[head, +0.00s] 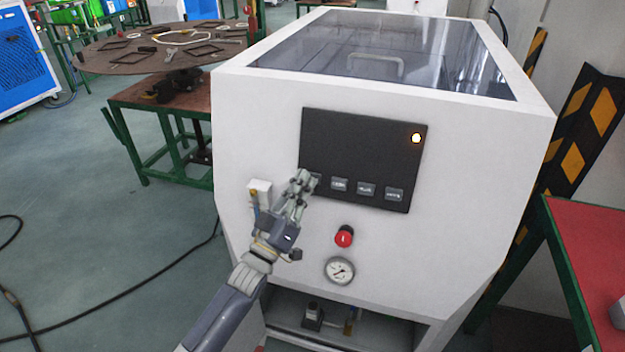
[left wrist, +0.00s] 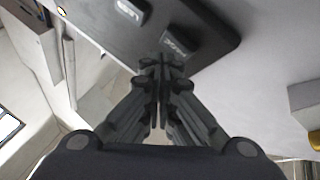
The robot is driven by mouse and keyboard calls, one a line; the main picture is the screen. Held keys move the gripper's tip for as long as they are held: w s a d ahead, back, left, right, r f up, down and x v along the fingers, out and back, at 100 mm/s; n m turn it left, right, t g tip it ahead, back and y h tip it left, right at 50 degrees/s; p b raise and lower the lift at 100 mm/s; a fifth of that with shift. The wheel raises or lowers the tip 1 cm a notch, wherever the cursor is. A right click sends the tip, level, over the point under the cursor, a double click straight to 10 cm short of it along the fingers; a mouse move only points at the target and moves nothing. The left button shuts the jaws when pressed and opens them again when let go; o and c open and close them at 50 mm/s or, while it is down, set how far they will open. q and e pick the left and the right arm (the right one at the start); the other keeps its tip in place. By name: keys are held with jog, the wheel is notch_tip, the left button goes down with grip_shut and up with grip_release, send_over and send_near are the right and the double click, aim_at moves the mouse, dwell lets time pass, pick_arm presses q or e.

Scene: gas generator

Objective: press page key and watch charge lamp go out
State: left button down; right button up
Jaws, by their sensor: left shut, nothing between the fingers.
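The white generator cabinet (head: 270,130) carries a black control panel (head: 350,145) with a row of grey keys along its lower edge. My right gripper is not in view.
A red button (head: 344,236) and a round gauge (head: 339,270) sit below the panel. A small white box (head: 259,191) sticks out left of my gripper. A round-topped table (head: 150,55) stands behind left, a red-topped table (head: 590,240) at right.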

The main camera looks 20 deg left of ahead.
pick_arm(q)
jog(key=shift+w+f+b, duration=0.25)
jog(key=shift+w+b, duration=0.1)
jog(key=shift+w, duration=0.25)
dwell(0.7)
jog(key=shift+s, duration=0.1)
dwell(0.4)
jog(key=shift+s+r+p, duration=0.25)
jog(key=shift+s+p, duration=0.45)
jog(key=shift+s, duration=0.05)
jog(key=s+p, duration=0.1)
jog(key=s+r+p, duration=0.1)
jog(key=s, duration=0.1)
jog(key=s+p, duration=0.1)
jog(key=shift+s+a+r+p, duration=0.1)
jog(key=shift+s+r+p, duration=0.2)
jog(key=shift+s, duration=0.1)
jog(key=shift+f, duration=0.1)
dwell(0.3)
